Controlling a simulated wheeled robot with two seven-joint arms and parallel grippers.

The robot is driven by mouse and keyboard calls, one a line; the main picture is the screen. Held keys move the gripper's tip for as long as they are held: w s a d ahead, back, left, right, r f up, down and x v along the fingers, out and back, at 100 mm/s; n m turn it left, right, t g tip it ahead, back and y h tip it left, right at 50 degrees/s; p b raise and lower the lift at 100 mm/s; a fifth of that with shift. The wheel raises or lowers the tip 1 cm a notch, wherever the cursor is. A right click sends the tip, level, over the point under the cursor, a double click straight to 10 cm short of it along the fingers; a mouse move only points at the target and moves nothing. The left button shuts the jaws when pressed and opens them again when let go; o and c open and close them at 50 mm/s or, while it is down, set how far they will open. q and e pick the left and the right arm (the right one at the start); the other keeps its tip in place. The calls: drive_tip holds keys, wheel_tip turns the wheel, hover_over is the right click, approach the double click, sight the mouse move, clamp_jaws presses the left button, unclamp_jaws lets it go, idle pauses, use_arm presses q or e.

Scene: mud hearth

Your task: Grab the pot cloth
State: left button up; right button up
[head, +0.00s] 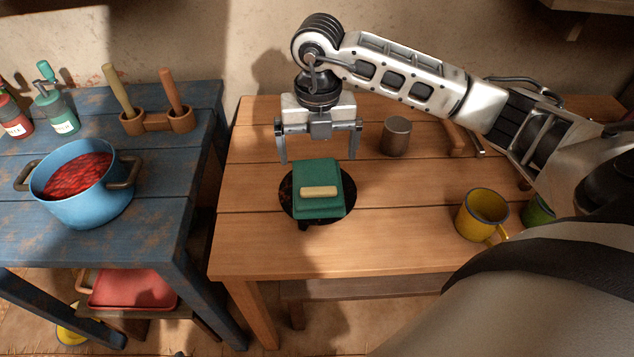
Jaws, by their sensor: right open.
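The pot cloth seems to be the green folded, box-like piece (318,178) with a beige strip across its front. It rests over a dark round stand (338,210) on the wooden table. My right gripper (318,156) points down at the far edge of the green piece. Its two fingers are spread wide and hold nothing. Whether the fingertips are above the piece or behind it, I cannot tell. My left gripper does not show.
A grey metal cup (396,136) stands right of the gripper. A yellow mug (482,214) and a green mug (538,211) stand at the right. The blue table (150,225) at the left bears a blue pot (85,195) with red contents. The wooden table's front middle is clear.

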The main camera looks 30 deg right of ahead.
sight(318, 183)
wheel_tip(318, 183, down, 8)
drive_tip(key=shift+s+a+f+p, duration=0.1)
drive_tip(key=shift+f+p, duration=0.05)
drive_tip(key=shift+p, duration=0.45)
drive_tip(key=c, duration=0.7)
